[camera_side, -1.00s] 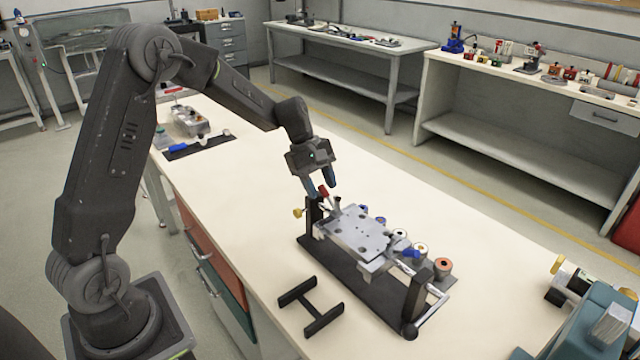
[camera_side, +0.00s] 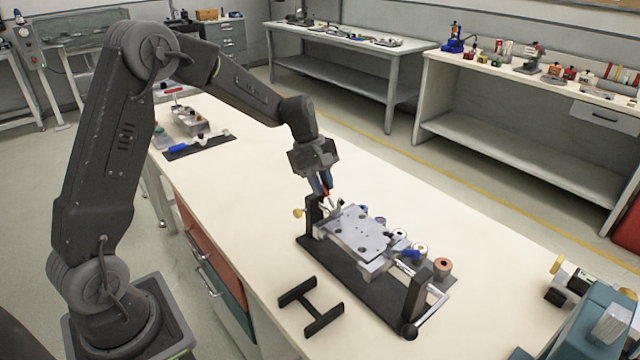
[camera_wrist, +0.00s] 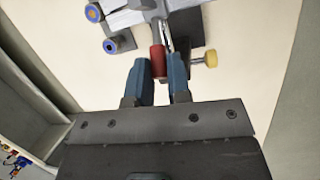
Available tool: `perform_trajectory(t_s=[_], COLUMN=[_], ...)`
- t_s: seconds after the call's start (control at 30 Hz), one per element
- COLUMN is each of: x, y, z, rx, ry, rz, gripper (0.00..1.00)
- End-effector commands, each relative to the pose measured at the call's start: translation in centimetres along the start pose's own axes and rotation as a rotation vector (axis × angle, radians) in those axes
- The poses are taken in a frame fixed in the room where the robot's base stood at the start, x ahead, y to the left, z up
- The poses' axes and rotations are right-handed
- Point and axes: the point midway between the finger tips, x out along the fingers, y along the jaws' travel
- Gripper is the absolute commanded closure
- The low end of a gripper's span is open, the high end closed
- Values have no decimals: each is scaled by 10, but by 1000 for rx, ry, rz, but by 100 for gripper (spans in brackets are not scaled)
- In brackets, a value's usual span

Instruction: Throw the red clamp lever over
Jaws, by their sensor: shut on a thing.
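A blue-handled clamp (camera_side: 410,253) sits at the plate's other end.
The plate is held in a black tilting frame (camera_side: 345,270) with a yellow knob (camera_side: 298,213) and a crank handle (camera_side: 409,331). Several round spools (camera_side: 442,265) stand behind it. A black H-shaped stand (camera_side: 311,304) lies in front.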

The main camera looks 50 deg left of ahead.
Motion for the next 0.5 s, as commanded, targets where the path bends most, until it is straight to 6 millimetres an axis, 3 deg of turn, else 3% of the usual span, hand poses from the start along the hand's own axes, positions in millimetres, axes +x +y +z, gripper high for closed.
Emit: perform_trajectory(t_s=[0.5], x=[-6], y=[4], z=[23], rx=[43], ry=[364], rz=[-62], gripper=[100])
